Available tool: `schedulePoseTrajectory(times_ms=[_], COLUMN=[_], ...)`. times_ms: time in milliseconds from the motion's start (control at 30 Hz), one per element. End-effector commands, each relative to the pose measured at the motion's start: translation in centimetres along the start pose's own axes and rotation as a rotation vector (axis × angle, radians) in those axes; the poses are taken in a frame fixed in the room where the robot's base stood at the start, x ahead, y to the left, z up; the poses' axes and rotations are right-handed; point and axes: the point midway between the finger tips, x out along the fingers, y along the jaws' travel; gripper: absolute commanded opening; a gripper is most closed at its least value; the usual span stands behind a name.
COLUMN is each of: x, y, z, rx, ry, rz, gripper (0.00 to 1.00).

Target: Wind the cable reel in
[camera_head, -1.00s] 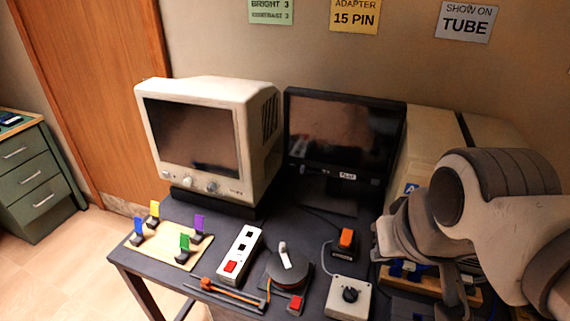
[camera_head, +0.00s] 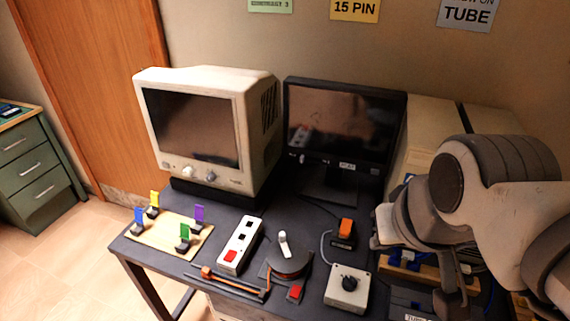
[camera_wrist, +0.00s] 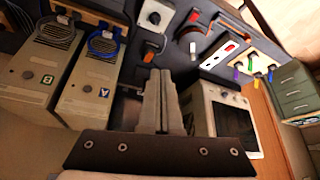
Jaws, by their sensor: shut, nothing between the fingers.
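The cable reel (camera_head: 290,264) is a dark grey disc lying flat near the desk's front edge, with a white handle (camera_head: 284,243) standing up on it. A red block (camera_head: 296,292) sits in front of it. An orange cable (camera_head: 236,288) runs along the front edge, left of the reel. In the wrist view the reel (camera_wrist: 190,36) is beyond my fingers, with its white handle towards me. My gripper (camera_wrist: 161,74) is shut and empty, apart from the reel. In the head view my arm is at the right, well away from the reel.
A white box with a black knob (camera_head: 347,289) and an orange-topped block (camera_head: 345,232) stand right of the reel. A white switch strip (camera_head: 240,245) is left of it. A cream monitor (camera_head: 208,130) and a black screen (camera_head: 345,125) stand behind. Beige computer cases (camera_wrist: 92,85) are at the wrist view's left.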

Motion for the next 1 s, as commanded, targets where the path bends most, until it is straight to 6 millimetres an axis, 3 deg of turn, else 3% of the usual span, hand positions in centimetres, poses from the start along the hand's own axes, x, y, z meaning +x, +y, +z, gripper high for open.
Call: schedulePoseTrajectory(times_ms=[100,267,400,667,1000], x=[0.0,0.0,0.5,3.2,9.8], y=[0.0,-0.1,-0.7,-3.0,-7.5], z=[0.0,-0.7,-2.9,-8.4,-14.0], rx=[0.0,-0.045,-0.218,-0.701,-1.318], ry=[0.0,-0.013,-0.06,-0.183,-0.302], rz=[0.0,0.004,0.014,-0.013,-0.168], gripper=[0.02,0.31,0.52,0.52,0.52])
